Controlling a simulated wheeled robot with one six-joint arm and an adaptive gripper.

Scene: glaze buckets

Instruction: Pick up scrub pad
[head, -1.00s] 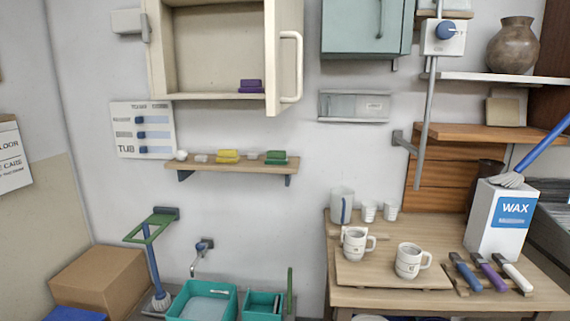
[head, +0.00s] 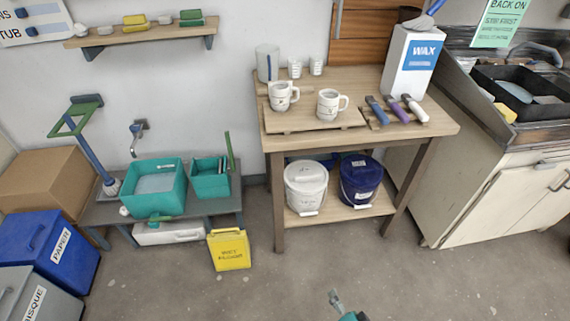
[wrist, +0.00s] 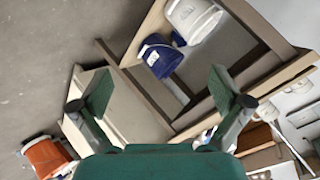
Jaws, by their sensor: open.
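No thing in view can be named as the scrub pad with certainty. Small pad-like blocks lie on the wall shelf (head: 150,35) in the head view: a yellow pair (head: 134,19) and a green pair (head: 191,18). My gripper (wrist: 159,75) is open and empty in the wrist view, its two green-padded fingers wide apart. Part of it shows at the bottom edge of the head view, over the floor, far below and right of the shelf.
A wooden table (head: 440,128) bears mugs, cups and tools. A white bucket (head: 306,187) and a blue bucket (head: 360,180) stand on its lower shelf. Teal tubs (head: 154,190) sit on a low bench at left; a yellow container (head: 229,250) stands before it. The front floor is clear.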

